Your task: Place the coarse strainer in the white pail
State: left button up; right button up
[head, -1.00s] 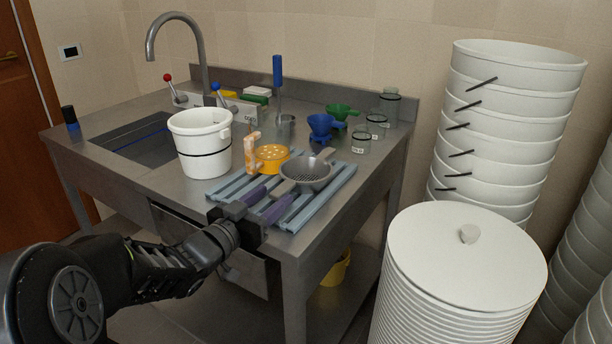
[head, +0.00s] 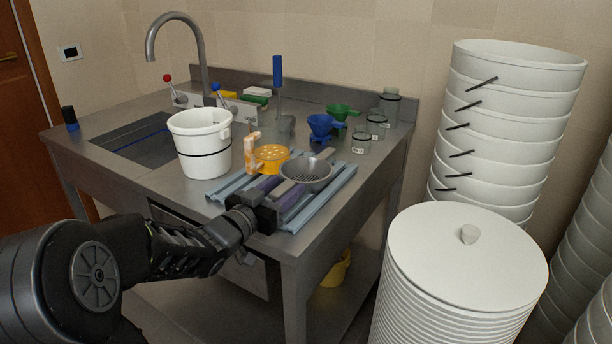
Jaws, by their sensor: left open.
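The white pail (head: 203,150) stands upright on the steel bench, left of a slatted blue-grey rack. The frames do not settle which of the two is the coarse one. My left gripper (head: 282,189) is open, its purple fingers on either side of the grey strainer's handle; contact cannot be told. My right gripper is out of view.
The slatted rack (head: 325,200) is at the bench's front right. Blue (head: 321,126) and green (head: 338,112) funnels and glass jars (head: 376,125) stand behind it. A sink with a tall tap (head: 203,62) is at the left. Stacked white tubs (head: 503,130) stand right of the bench.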

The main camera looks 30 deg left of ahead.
pick_arm(q)
grip_shut()
dwell(0.5)
